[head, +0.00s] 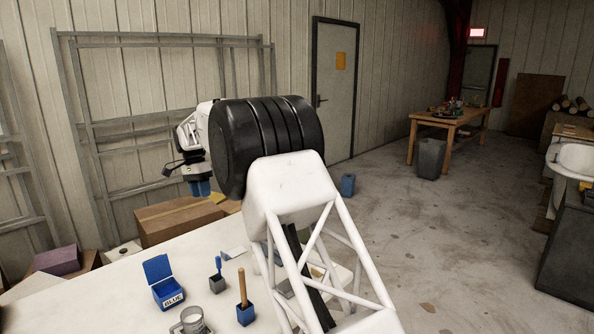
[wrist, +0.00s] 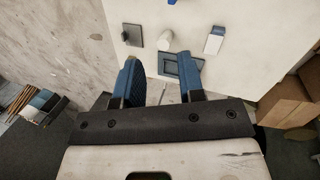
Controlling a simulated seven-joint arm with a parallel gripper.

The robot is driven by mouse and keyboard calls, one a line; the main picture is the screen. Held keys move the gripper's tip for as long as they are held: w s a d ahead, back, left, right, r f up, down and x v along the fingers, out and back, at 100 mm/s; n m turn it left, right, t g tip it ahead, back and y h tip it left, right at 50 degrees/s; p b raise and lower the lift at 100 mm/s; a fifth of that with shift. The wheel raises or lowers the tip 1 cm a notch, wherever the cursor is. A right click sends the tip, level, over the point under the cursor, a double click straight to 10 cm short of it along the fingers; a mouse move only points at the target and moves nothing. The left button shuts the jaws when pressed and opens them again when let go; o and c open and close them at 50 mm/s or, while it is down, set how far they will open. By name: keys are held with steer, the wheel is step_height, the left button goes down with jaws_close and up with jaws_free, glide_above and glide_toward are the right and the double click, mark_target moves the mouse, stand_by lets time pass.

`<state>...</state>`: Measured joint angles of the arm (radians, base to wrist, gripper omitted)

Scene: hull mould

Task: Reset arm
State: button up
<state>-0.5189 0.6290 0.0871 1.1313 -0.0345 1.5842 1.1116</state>
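My gripper (head: 200,187) hangs at the end of my raised arm on the left in the head view, above the far edge of the white table (head: 95,285). In the wrist view my gripper (wrist: 160,70) shows two blue fingers held apart with nothing between them. The fingertips are over the edge region of the white tabletop (wrist: 228,12), clear of the things on it. Part of the table is hidden behind my arm in the head view.

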steer(key=s+d+r+n+t, duration=0.1)
steer(key=s+d+r, duration=0.35)
steer(key=d, duration=0.45)
steer(key=s+d+r+n+y, duration=0.1)
steer(key=s+d+r, duration=0.3)
steer(key=s+d, duration=0.3)
steer(key=s+d+r+t, duration=0.1)
steer(key=s+d+r, duration=0.3)
steer(key=d, duration=0.6)
steer(key=s+d+n+t+y, duration=0.1)
steer(key=s+d+n, duration=0.1)
steer(key=s+d, duration=1.35)
steer(key=s+d+f+n, duration=0.1)
steer(key=s+d+f, duration=0.2)
steer(key=s, duration=0.6)
steer(key=s+d+f+t, duration=0.1)
steer(key=s+d+f, duration=0.2)
steer(key=s, duration=0.7)
steer(key=s+d+f+n+t, duration=0.1)
steer(key=s+d+f, duration=0.2)
steer(key=s, duration=0.6)
step_height(320, 180, down, 2)
steer(key=shift+s+f+n, duration=0.15)
steer(key=shift+s+n, duration=0.05)
steer(key=shift+n, duration=0.1)
